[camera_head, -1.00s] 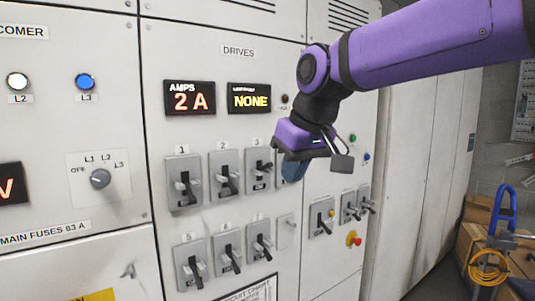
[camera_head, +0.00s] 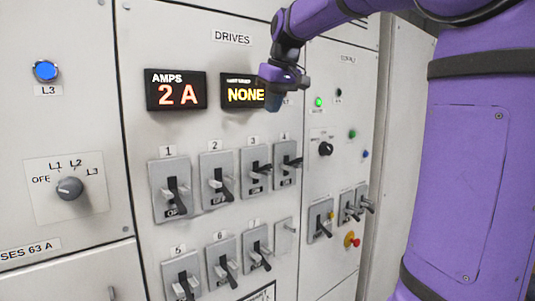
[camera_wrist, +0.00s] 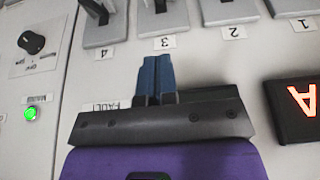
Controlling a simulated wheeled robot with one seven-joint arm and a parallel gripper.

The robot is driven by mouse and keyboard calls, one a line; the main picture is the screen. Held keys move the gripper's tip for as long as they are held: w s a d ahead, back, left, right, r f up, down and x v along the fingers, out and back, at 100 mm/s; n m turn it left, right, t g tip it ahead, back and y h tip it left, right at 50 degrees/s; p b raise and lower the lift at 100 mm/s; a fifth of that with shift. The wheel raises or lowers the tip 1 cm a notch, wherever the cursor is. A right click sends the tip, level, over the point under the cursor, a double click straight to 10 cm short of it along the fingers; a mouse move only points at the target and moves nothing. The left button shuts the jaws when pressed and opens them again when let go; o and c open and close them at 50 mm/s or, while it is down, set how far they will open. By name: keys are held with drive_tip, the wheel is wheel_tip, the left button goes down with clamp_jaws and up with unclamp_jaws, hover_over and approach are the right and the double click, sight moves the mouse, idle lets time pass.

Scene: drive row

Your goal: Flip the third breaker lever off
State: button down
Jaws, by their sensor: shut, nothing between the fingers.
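The third breaker (camera_head: 255,180), labelled 3, is a grey plate with a dark lever in the upper row on the panel headed DRIVES. Its lever sticks out from the plate; I cannot tell its exact setting. In the wrist view breaker 3 (camera_wrist: 160,18) is upside down at the top edge and partly cut off. My gripper (camera_head: 274,100) is in front of the panel, above breakers 3 and 4, by the right end of the NONE display. Its blue fingers (camera_wrist: 155,78) are shut together and empty, apart from the lever.
Breakers 1 (camera_head: 170,190), 2 (camera_head: 217,180) and 4 (camera_head: 286,165) flank it closely. A lower breaker row includes 5 (camera_head: 181,275) and 6 (camera_head: 222,258). The AMPS display (camera_head: 176,90) reads 2 A. A red-yellow button (camera_head: 352,240) is at lower right.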

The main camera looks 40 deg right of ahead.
drive_tip(key=shift+f, duration=0.1)
hover_over(262, 169)
drive_tip(key=f, duration=0.8)
drive_tip(key=shift+s+d+f, duration=0.3)
drive_tip(key=shift+s, duration=0.05)
drive_tip(key=f, duration=0.1)
drive_tip(key=s+f, duration=0.1)
drive_tip(key=f, duration=0.1)
drive_tip(key=shift+s+f, duration=0.2)
drive_tip(key=shift+f, duration=0.45)
drive_tip(key=shift+s, duration=0.1)
